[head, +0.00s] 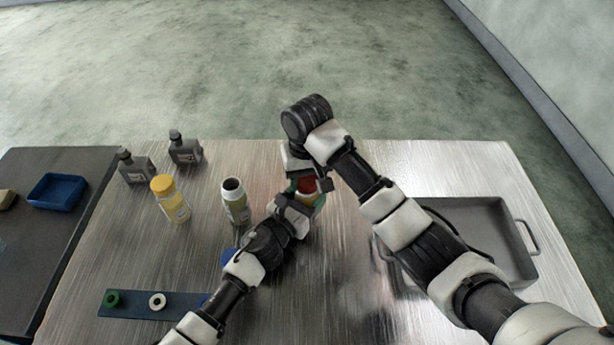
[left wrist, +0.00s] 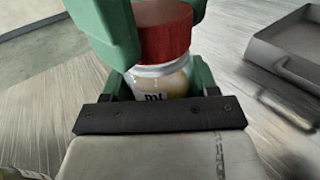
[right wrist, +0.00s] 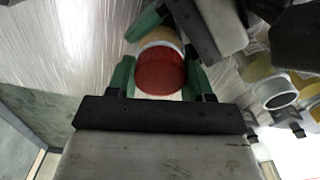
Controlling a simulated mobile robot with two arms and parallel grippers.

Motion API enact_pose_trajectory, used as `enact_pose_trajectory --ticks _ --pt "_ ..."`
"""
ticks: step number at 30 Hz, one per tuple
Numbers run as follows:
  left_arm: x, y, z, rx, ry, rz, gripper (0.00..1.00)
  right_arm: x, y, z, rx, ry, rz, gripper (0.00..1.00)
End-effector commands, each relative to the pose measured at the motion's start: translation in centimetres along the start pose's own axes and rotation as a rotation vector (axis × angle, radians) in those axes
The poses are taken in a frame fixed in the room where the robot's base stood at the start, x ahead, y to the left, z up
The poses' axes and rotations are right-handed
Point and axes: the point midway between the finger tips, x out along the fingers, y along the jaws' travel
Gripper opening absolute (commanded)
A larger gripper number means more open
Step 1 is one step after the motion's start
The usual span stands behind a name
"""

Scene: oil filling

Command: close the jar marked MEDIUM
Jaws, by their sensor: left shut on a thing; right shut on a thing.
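A small jar with a red lid (head: 307,184) is between my two grippers over the middle of the table. In the left wrist view its pale body (left wrist: 160,80) bears a dark label, only partly readable. My left gripper (head: 304,201) is shut on the jar body. My right gripper (head: 309,187) is shut on the red lid (right wrist: 160,72), its green fingers on either side. The lid sits on top of the jar; whether it is fully tightened cannot be told. The jar's base is hidden.
A yellow-lidded jar (head: 172,200) and an open jar (head: 235,203) stand left of my grippers. Two grey bottles (head: 135,168) stand behind them. A blue strip (head: 134,305) with ring-shaped pieces lies at front left. A grey metal tray (head: 520,262) is at right.

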Motion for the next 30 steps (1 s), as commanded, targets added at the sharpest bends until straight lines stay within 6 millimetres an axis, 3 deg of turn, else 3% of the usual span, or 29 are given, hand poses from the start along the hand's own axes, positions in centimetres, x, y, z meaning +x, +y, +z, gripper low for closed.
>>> enact_pose_trajectory --ticks 2,3,9,20,30 --pt "0.0 -0.1 0.0 0.000 0.000 -0.002 0.00 -0.1 0.0 -0.1 -0.005 0.003 0.000 0.23" --pt "0.0 -0.1 0.0 0.000 0.000 -0.002 0.00 -0.1 0.0 -0.1 -0.006 0.003 0.000 0.53" --pt "0.0 -0.1 0.0 0.000 0.000 -0.002 0.00 -0.1 0.0 -0.1 -0.008 0.003 0.000 0.81" --pt "0.0 -0.1 0.0 0.000 0.000 -0.001 0.00 -0.8 0.0 -0.1 -0.009 0.005 0.000 0.81" --pt "0.0 0.0 0.0 0.000 0.000 -0.001 0.00 -6.6 0.3 -0.2 -0.009 0.009 0.008 0.81"
